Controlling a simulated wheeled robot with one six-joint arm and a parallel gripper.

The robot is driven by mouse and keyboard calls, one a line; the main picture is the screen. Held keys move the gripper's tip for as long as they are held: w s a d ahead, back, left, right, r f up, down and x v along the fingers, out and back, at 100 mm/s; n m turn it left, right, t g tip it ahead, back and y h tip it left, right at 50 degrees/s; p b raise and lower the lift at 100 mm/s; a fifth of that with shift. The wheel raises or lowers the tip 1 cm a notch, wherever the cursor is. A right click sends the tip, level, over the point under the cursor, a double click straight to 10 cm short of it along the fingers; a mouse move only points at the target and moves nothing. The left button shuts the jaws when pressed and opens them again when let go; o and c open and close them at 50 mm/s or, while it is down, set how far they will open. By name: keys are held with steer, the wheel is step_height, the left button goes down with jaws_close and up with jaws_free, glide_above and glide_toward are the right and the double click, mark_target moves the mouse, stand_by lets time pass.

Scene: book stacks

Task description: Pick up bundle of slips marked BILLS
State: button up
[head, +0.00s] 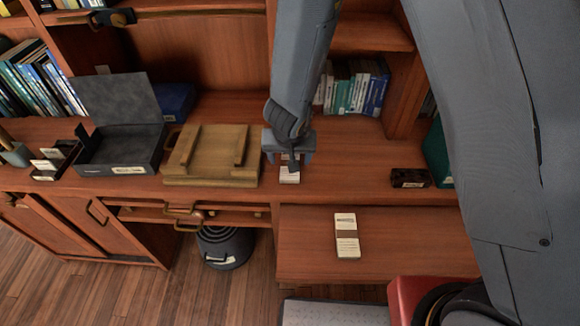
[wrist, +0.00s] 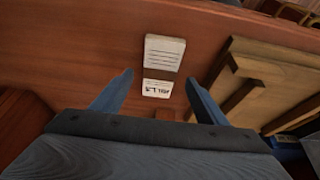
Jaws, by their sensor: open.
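A small white bundle of slips (head: 289,178) lies on the desk under my gripper, partly hidden by it in the head view. In the wrist view it shows as a lined white part (wrist: 164,53) and a smaller white part whose dark print (wrist: 157,88) appears to read BILLS, with a brown strip between them. My gripper (head: 288,158) is open above the bundle. In the wrist view its two fingers (wrist: 158,79) stand apart on either side of the marked end, with nothing held. I cannot tell the remaining height exactly.
A second banded bundle (head: 347,236) lies on the lower pull-out surface. A wooden stand (head: 212,178) is just left of my gripper, with an open grey box (head: 118,150) beyond. A small dark box (head: 410,178) sits right. Books stand behind. Desk between gripper and dark box is clear.

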steer(key=x, duration=0.2)
steer(key=shift+w+f, duration=0.15)
steer(key=shift+f, duration=0.05)
steer(key=c, duration=1.2)
steer(key=shift+o, duration=0.2)
steer(key=shift+r, duration=0.15)
